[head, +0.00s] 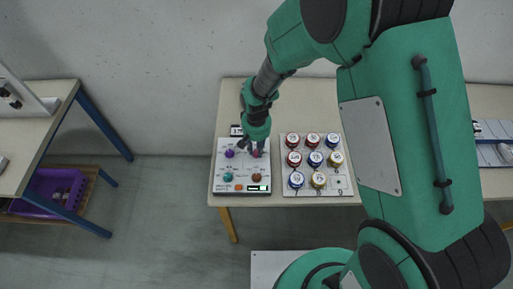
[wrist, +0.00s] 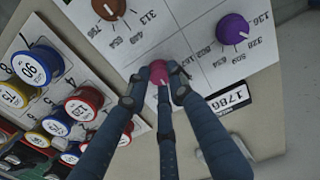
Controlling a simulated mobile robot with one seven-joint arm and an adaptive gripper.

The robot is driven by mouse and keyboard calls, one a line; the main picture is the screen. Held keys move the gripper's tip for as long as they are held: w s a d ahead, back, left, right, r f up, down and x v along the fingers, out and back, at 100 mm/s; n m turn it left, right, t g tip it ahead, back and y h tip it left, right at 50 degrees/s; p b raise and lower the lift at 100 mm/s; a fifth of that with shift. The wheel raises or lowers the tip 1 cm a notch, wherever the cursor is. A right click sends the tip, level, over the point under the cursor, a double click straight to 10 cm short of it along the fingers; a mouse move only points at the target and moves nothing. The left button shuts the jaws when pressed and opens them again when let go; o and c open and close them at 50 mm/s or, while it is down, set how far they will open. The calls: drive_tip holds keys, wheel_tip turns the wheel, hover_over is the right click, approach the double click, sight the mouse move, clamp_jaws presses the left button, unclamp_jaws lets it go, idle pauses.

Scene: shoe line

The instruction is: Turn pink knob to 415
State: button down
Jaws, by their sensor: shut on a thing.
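The pink knob (wrist: 158,70) sits on a white panel (head: 228,184) at the left of the table. My gripper (wrist: 160,78) is shut on the pink knob, its dark blue fingers around the knob's sides. In the head view my gripper (head: 256,147) comes down onto the knob from above. A pale pointer line shows on the knob between the fingers. Printed numbers stand beside the knob, partly covered by the fingers, and I cannot read which one the pointer meets.
The panel also carries a purple knob (wrist: 233,29), a brown knob (wrist: 108,7), a teal knob (head: 228,177) and an orange button (head: 238,187). A tag reading 1786 (wrist: 231,97) lies at the panel's edge. A board (head: 289,188) with several numbered spools stands close on the right.

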sight(256, 151)
idle(0.4)
drive_tip(key=c, duration=1.5)
unclamp_jaws()
drive_tip(key=shift+r, duration=6)
